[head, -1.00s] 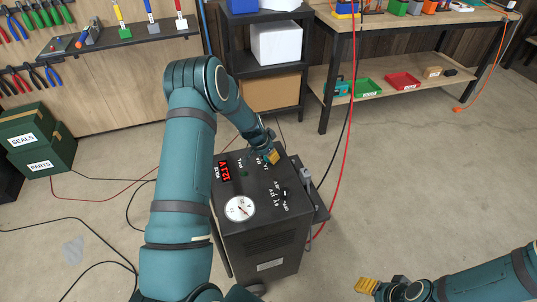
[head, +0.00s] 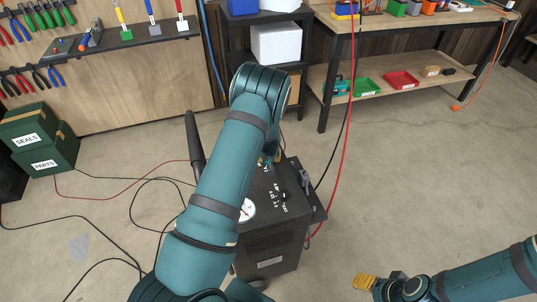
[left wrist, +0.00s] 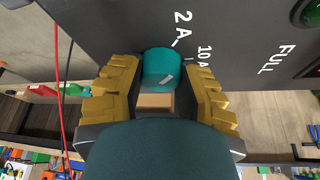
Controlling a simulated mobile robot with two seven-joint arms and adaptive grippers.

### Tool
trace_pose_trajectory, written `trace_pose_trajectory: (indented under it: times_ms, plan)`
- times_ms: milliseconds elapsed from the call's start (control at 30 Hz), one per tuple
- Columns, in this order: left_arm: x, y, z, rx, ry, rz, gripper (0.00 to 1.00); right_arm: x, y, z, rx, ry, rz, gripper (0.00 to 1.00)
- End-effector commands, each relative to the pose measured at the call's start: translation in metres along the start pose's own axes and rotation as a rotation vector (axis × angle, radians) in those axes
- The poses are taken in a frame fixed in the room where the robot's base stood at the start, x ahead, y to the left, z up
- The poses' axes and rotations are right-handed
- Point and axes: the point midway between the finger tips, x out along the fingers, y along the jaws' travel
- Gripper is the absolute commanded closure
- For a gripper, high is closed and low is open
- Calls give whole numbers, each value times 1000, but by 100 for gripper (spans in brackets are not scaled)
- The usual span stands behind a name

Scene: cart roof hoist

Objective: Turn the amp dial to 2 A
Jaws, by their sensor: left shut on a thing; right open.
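The dark charger cart (head: 272,240) stands on the floor in the middle of the head view. The amp dial (left wrist: 160,67) is a teal round knob with a white mark, in the left wrist view, beside the printed labels 2 A and 10 A. I cannot tell for certain which label the mark points to. My left gripper (left wrist: 158,95) has its yellow fingers on both sides of the knob and is shut on it; it shows in the head view (head: 267,160), partly hidden by my arm. My right gripper (head: 366,284) is open and empty, low at the right.
My left arm covers part of the panel. A red cable (head: 341,160) hangs right of the cart.

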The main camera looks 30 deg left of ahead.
Motion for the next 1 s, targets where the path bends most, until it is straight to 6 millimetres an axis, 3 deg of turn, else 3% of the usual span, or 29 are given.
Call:
trace_pose_trajectory:
  times_ms: [367,833,867,900,933,1000]
  plan:
    - [1,0,2,-114,-3,-47,100,-8,-3,1,1,-5,0,44]
    - [1,0,2,-125,-3,-51,100,-8,-3,1,1,-5,0,44]
    - [1,0,2,-125,-4,-51,52,-8,-3,1,1,-5,0,44]
    - [1,0,2,-125,-3,-51,38,-8,-3,1,1,-5,0,44]
    - [1,0,2,-125,-3,-51,32,-9,-3,1,1,-5,0,44]
    - [1,0,1,-125,-3,-51,32,-9,-3,1,1,-5,0,44]
